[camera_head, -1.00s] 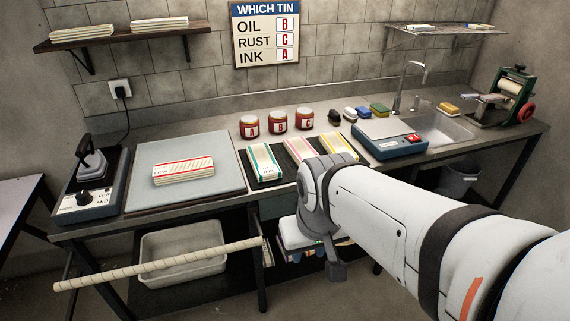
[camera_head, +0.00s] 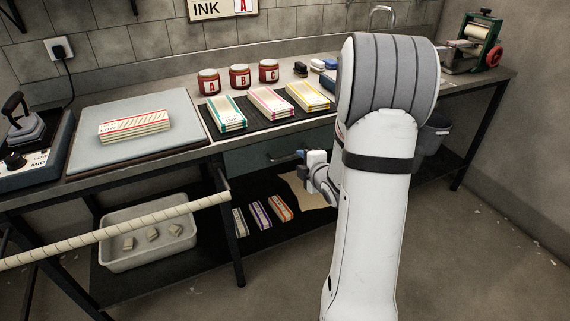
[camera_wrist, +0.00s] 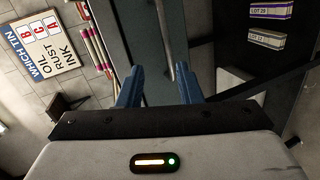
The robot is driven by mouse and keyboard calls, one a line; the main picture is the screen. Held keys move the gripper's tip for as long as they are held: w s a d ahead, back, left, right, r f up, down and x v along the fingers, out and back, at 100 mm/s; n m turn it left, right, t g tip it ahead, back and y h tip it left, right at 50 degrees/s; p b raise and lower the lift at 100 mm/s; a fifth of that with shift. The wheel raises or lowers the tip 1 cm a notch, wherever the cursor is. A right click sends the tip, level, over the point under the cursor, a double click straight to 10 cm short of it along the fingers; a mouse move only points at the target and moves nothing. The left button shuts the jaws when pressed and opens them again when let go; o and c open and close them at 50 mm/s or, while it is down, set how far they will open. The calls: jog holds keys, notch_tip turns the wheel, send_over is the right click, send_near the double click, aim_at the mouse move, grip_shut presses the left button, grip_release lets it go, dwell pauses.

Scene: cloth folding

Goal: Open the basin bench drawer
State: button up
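The bench drawer's dark teal front (camera_head: 250,160) sits under the worktop, left of my arm, and looks closed. A thin bar handle (camera_head: 284,156) is on it. My gripper (camera_head: 299,154) is at the drawer front, close to the handle's right end. In the wrist view, its blue fingers (camera_wrist: 159,67) are apart with nothing gripped. The drawer front (camera_wrist: 128,35) fills the upper middle there, and the metal handle (camera_wrist: 163,35) runs towards the gap between the fingertips. I cannot tell whether the fingers touch it. My arm hides the drawer's right part and the basin.
Paper stacks (camera_head: 272,103) and red tins (camera_head: 238,78) stand on the worktop (camera_head: 180,165). A wrapped rod (camera_head: 120,230) juts out in front at left. The lower shelf holds a white tray (camera_head: 112,262) and labelled packs (camera_head: 260,215). Floor in front is clear.

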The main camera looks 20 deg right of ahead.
jog(key=w+f+n+t, duration=0.1)
jog(key=w+f, duration=0.3)
jog(key=w, duration=0.3)
jog(key=shift+w+d+n+y+b, duration=0.25)
jog(key=shift+w+n+y+b, duration=0.1)
jog(key=shift+w+n+y, duration=0.05)
jog(key=shift+c, duration=0.2)
grip_shut()
